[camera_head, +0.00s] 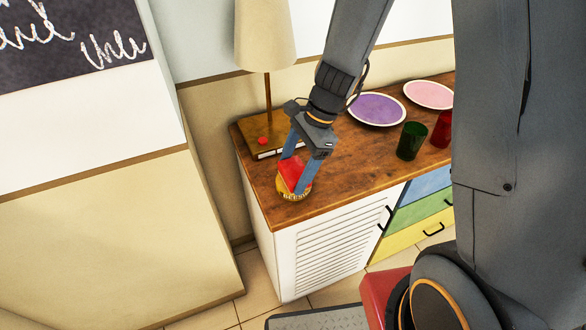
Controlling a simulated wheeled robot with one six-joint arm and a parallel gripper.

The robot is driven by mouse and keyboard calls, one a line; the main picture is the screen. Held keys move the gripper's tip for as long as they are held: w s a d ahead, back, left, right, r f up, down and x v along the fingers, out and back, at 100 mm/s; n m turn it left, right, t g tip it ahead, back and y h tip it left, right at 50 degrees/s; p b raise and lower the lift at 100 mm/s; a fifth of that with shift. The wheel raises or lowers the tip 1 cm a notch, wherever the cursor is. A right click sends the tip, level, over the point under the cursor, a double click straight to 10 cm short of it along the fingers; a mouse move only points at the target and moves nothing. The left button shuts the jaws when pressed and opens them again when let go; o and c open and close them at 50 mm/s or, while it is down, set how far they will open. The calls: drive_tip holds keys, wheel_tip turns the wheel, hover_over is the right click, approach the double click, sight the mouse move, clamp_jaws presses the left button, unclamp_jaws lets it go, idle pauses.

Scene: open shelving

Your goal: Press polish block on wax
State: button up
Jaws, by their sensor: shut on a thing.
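My gripper (294,174) points down over the left front corner of the wooden cabinet top, with its two bluish fingers closed on the sides of a red block (293,172), which I take to be the polish block. Directly under the block is a round yellow-gold piece with a ridged edge (292,196), which looks like the wax. The block covers most of it, and only its lower rim shows. The block appears to rest on it or sit just above it; I cannot tell whether they touch.
A purple plate (376,109), a pink plate (428,94), a green cup (411,141) and a red cup (442,130) are to the right. The wooden top (350,172) is clear between.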

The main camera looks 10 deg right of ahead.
sight(294, 169)
drive_tip(key=shift+r+p, duration=3.35)
drive_tip(key=shift+r, duration=0.15)
